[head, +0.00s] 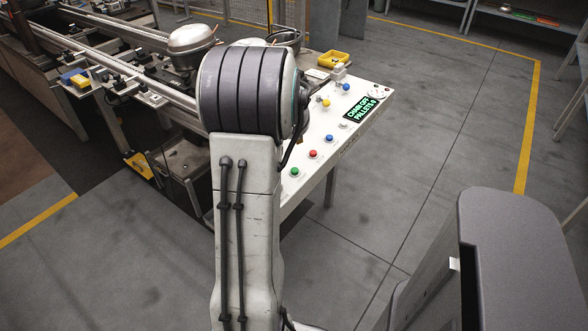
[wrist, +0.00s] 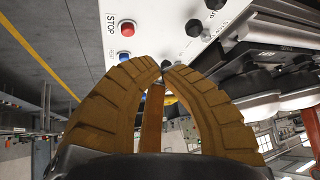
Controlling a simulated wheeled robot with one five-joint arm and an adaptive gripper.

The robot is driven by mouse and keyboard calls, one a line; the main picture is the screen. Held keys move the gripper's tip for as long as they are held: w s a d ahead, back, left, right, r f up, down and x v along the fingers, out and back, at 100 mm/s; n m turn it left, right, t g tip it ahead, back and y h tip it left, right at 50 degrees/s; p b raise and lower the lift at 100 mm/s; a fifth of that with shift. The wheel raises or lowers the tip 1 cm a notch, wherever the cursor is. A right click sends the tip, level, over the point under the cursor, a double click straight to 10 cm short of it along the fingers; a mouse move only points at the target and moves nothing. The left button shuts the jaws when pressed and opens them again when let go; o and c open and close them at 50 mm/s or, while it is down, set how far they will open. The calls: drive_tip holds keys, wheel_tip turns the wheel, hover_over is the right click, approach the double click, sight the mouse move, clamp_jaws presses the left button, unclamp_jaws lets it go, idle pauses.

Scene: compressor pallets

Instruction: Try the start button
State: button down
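The white control panel (head: 330,128) carries a row of buttons on its right edge in the head view. A green button (head: 294,172) is nearest, then a red button (head: 313,153) and a blue button (head: 329,138). I cannot read a start label. In the wrist view, the red button (wrist: 127,30) sits beside the word STOP, with the blue button (wrist: 123,57) below it; no green button shows there.
A green-lit display (head: 361,107) reads "CHARGE OFF, PALLETS 0". Yellow and blue knobs stand near it, and a yellow bin (head: 333,59) lies behind. A silver compressor (head: 191,43) stands by the conveyor rails. The floor (head: 440,130) right of the panel is clear.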

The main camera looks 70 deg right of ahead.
drive_tip(key=shift+f, duration=0.15)
drive_tip(key=b, duration=0.2)
hover_over(294, 165)
drive_tip(key=a, duration=0.2)
drive_tip(key=f, duration=0.6)
drive_tip(key=shift+s+a+f, duration=0.15)
drive_tip(key=shift+s+f, duration=0.05)
drive_tip(key=shift+s, duration=0.1)
wheel_tip(294, 165, down, 2)
drive_tip(key=b, duration=0.3)
drive_tip(key=shift+f+b, duration=1.05)
drive_tip(key=shift+b, duration=0.25)
idle(1.8)
drive_tip(key=shift+r, duration=0.2)
drive_tip(key=shift+r+p, duration=0.65)
drive_tip(key=shift+r, duration=0.1)
drive_tip(key=shift+r, duration=0.1)
drive_tip(key=shift+r+p, duration=1.7)
drive_tip(key=shift+r, duration=0.75)
